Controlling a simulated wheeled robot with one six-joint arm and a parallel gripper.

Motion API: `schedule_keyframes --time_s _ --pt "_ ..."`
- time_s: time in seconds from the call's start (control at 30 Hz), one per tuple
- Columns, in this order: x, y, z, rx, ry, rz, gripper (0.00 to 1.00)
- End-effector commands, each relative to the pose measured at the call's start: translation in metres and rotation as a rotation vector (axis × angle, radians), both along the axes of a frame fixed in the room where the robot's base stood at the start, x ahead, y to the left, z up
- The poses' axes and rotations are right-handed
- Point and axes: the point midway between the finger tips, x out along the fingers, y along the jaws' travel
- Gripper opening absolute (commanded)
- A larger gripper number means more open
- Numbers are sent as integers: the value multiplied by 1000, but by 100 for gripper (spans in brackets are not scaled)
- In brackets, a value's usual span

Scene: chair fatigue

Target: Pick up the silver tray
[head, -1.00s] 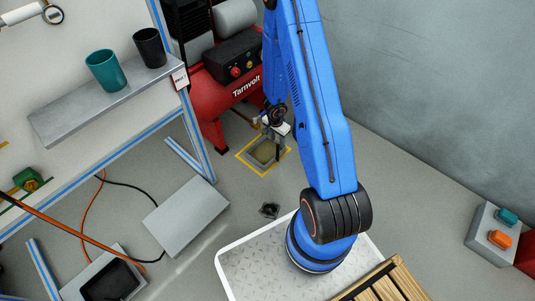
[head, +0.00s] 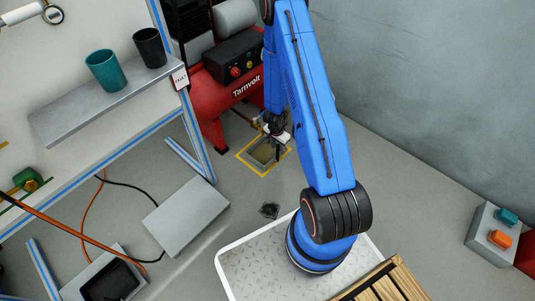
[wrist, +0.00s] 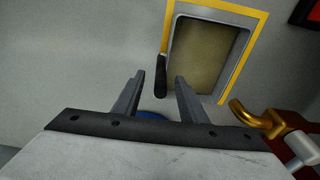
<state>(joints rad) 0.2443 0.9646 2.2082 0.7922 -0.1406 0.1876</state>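The silver tray (wrist: 205,55), a shallow rectangle with a pale rim and a dull brownish inside, lies on the floor within a yellow outline. It also shows in the head view (head: 263,154), partly hidden by my gripper. A black handle-like piece (wrist: 161,77) sits at the tray's left edge in the wrist view. My gripper (wrist: 160,77) is open and empty, its two grey fingers spread toward the tray's near left corner. In the wrist view the black piece appears between the fingertips, but I cannot tell the remaining distance. My gripper is small in the head view (head: 277,134).
A red compressor (head: 222,95) stands just behind the tray; its brass fitting (wrist: 258,120) is close on the right in the wrist view. A grey shelf (head: 105,105) with two cups is at the left. A grey box (head: 186,217) is on the floor.

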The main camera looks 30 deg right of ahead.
Motion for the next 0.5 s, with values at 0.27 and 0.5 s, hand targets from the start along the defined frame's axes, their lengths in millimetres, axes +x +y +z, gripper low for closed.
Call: schedule_keyframes --time_s 0.27,0.5 --pt "0 1 -26 0 2 2 38" --pt "1 -1 -49 0 2 0 38"
